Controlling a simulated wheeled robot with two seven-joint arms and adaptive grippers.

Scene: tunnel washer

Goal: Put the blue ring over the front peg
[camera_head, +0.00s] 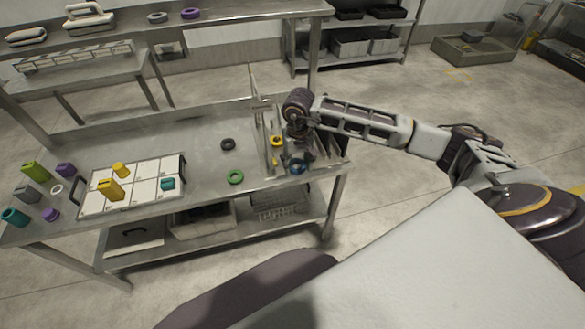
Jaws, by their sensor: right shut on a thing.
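The blue ring (296,168) is at the right end of the steel table, below my right gripper (299,155). My right gripper points down and is shut on the blue ring. The gripper and wrist cover part of the ring. A stand with thin upright pegs (266,128) is just left of the gripper, with yellow rings (277,142) at it. I cannot tell which post is the front peg, or whether the ring is around a peg or beside it. My left gripper is not in view.
A green ring (236,177) and a dark ring (228,144) lie flat left of the stand. A white gridded tray (146,198) with yellow and teal blocks is farther left. Several coloured blocks and small rings lie at the table's left end. The table middle is mostly clear.

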